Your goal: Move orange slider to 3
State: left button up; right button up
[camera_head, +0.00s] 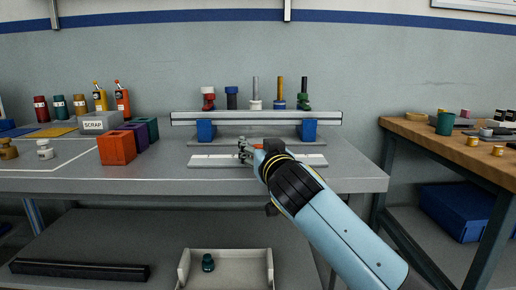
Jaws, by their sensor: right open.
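The orange slider (258,146) shows only as a small orange patch at the middle of the grey bench, mostly hidden behind my right gripper. My right gripper (243,151) is open, with its dark fingertips just left of the orange patch; I cannot tell whether they touch it. A pale flat strip (212,161) lies on the bench below the gripper, its middle covered by the gripper. No numbers on it can be read. My left gripper is not in view.
A raised rail (185,118) on blue supports (206,131) spans behind the gripper, with several coloured posts behind it. An orange block (117,147) and a grey scrap box (98,122) stand left. The bench right of the strip (355,175) is clear.

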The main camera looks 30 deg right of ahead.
jog(key=v, duration=1.1)
jog(key=shift+s, duration=0.35)
jog(key=shift+a, duration=0.15)
